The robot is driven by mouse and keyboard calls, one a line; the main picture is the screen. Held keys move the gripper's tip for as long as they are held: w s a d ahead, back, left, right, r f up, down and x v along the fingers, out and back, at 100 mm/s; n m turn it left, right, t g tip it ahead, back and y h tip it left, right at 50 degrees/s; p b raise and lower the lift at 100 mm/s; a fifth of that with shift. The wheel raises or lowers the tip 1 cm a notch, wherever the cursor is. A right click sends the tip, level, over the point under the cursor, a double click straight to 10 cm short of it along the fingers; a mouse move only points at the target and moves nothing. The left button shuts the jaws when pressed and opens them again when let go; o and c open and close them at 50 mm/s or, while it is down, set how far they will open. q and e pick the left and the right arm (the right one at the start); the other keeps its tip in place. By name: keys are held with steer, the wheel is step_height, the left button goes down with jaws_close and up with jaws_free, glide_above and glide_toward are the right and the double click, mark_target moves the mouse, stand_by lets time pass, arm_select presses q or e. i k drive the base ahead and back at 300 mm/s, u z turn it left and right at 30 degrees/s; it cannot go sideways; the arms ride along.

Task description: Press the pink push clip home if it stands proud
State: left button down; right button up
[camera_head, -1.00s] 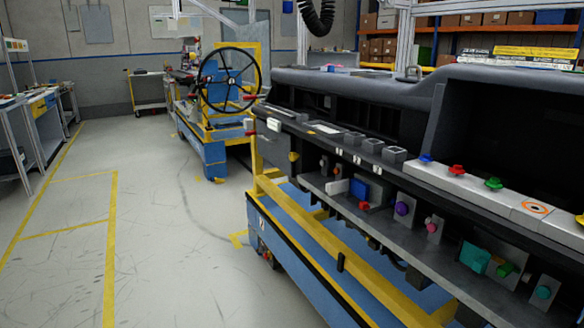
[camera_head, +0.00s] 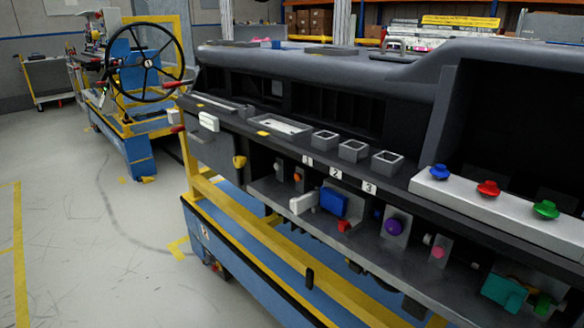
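The pink push clip (camera_head: 437,253) is a small round head on the front of a grey upright block (camera_head: 441,245), on the lower shelf of the dashboard module toward the right. It is too small to tell whether the head stands proud or sits flush. Neither of my grippers is in view.
The lower shelf (camera_head: 380,252) also carries a purple knob (camera_head: 393,227), a blue block (camera_head: 334,203), a red part (camera_head: 344,226) and a teal block (camera_head: 503,292). Blue, red (camera_head: 487,188) and green buttons stand above. A yellow and blue frame (camera_head: 250,252) supports the module. Floor at left is clear.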

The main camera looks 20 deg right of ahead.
mark_target(439, 252)
steer(key=z, duration=0.4)
steer(key=i, duration=0.6)
steer(key=u, duration=0.65)
steer(key=k, duration=0.9)
steer(key=z, duration=1.1)
steer(key=i, duration=0.55)
steer(key=z, duration=0.6)
